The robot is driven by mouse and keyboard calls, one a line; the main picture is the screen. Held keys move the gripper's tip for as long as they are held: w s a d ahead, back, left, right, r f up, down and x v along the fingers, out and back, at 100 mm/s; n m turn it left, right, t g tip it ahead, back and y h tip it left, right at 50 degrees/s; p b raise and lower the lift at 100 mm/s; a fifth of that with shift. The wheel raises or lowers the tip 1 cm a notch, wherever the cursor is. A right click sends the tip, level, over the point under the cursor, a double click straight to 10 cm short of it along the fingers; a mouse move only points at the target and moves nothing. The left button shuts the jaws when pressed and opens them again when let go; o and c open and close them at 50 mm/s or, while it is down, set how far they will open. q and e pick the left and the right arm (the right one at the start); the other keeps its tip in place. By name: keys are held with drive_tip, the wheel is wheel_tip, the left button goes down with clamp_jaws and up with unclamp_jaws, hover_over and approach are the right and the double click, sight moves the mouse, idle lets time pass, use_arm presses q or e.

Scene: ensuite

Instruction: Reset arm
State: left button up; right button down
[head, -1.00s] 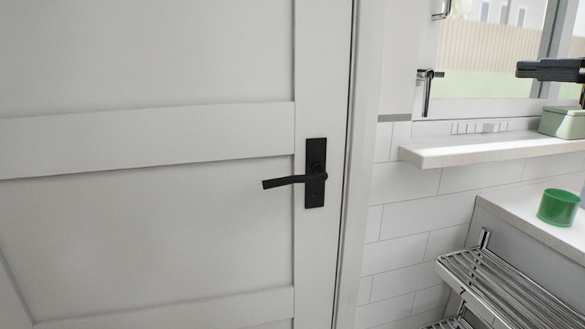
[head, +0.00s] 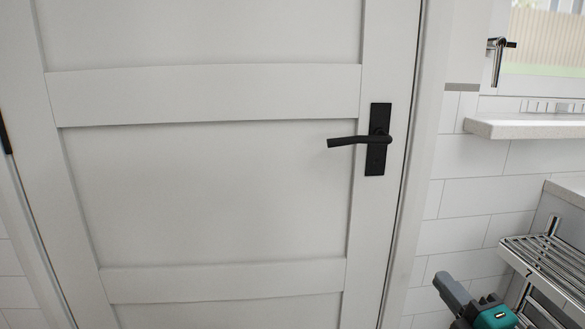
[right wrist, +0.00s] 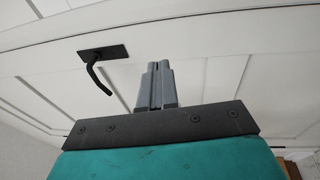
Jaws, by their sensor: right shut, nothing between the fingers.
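My right gripper (head: 452,290) is low at the right of the head view, in front of the tiled wall and beside the metal rack. In the right wrist view its two grey fingers (right wrist: 157,84) are together with nothing between them. The white panelled door (head: 210,190) fills most of the head view and looks closed. Its black lever handle (head: 376,140) is above and left of my right gripper, apart from it. The handle also shows in the right wrist view (right wrist: 101,54), left of the fingers. My left gripper is not in view.
A chrome wire rack (head: 545,262) stands at the lower right, close to my right arm. A pale shelf (head: 525,127) juts from the tiled wall (head: 465,218) below a window (head: 545,38). A counter edge (head: 568,190) is at the right.

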drive_tip(key=s+a+f+m+g+b, duration=0.1)
drive_tip(key=s+a+f+m+g, duration=0.2)
drive_tip(key=s+a+f+m, duration=0.3)
drive_tip(key=s+a+f+m+g+b, duration=0.1)
drive_tip(key=s+a+f+m+g, duration=0.25)
drive_tip(key=f+m, duration=0.35)
drive_tip(key=s+a+f+m+g+b, duration=0.1)
drive_tip(key=s+a+f+m+g, duration=0.1)
drive_tip(key=s+a+f+m, duration=0.55)
use_arm(q)
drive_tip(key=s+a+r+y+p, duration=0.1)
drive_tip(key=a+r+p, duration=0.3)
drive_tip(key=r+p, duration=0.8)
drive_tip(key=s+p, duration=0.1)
drive_tip(key=p, duration=0.9)
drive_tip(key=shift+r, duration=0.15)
use_arm(e)
drive_tip(key=d+r+n+h, duration=0.1)
drive_tip(key=d+r, duration=0.2)
drive_tip(key=r, duration=0.4)
drive_tip(key=d+r+n+h, duration=0.1)
drive_tip(key=d+r, duration=0.3)
drive_tip(key=r, duration=0.2)
drive_tip(key=shift+s+d+r, duration=0.2)
drive_tip(key=shift+d+r, duration=0.05)
drive_tip(key=shift+r, duration=0.15)
